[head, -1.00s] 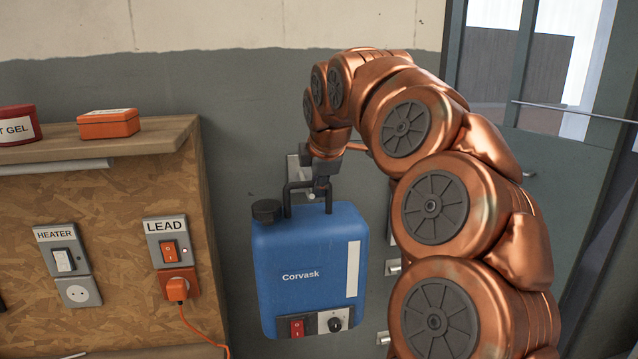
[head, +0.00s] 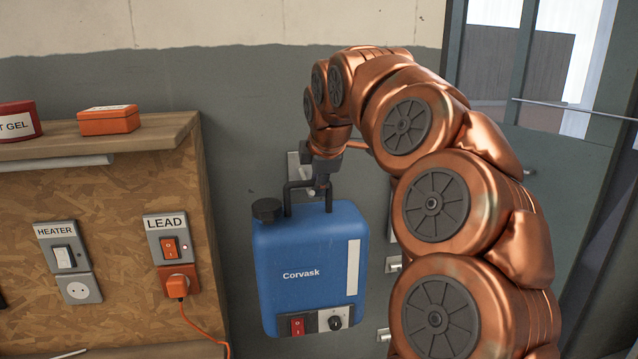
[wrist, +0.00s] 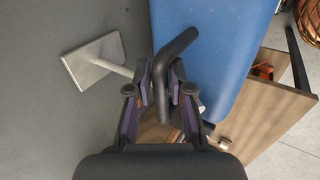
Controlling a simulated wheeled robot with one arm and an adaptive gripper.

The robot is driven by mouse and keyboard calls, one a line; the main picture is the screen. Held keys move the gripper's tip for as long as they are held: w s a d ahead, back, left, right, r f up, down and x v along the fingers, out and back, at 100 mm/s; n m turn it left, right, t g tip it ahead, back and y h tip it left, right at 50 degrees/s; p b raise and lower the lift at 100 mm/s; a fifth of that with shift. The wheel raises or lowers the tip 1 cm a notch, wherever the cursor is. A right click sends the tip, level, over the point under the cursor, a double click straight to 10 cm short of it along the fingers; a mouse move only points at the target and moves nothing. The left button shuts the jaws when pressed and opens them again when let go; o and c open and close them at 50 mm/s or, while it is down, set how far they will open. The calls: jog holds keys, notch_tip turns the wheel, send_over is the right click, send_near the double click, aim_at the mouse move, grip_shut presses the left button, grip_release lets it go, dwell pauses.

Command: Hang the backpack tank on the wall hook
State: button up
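The blue backpack tank (head: 305,250) hangs upright beside the grey wall, off the floor. It has a black cap, a red switch and a black handle (wrist: 177,50). My gripper (head: 322,184) is shut on the handle; the wrist view shows the bar between its two fingers (wrist: 161,80). The wall hook (wrist: 92,60) has a pale square plate and a peg that runs behind my fingers. A pale bit shows past the right finger, perhaps the peg's end. The plate also shows behind the handle in the head view (head: 294,165). Whether the handle rests on the peg is hidden.
A chipboard panel with a wooden shelf (head: 90,143) stands left of the tank. It carries a LEAD switch (head: 168,247) and an orange plug with cable. More metal fittings (head: 394,264) sit on the wall right of the tank. A door is at the right.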

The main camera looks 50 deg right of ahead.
jog(key=o, duration=0.4)
jog(key=shift+f, duration=0.1)
jog(key=shift+c, duration=0.2)
jog(key=v, duration=1.2)
jog(key=a+f+m+g+y, duration=0.3)
jog(key=a+f, duration=1.3)
jog(key=a, duration=0.4)
jog(key=s+a+f+m+g, duration=0.2)
jog(key=s+a+f, duration=0.3)
jog(key=s+f, duration=0.3)
jog(key=s+a+f+m+g+y, duration=0.1)
jog(key=s+a+f+m+g, duration=0.1)
jog(key=s+a+f+m, duration=0.3)
jog(key=s+f, duration=0.4)
jog(key=f, duration=0.1)
jog(key=shift+s+a, duration=0.25)
jog(key=shift+s, duration=0.05)
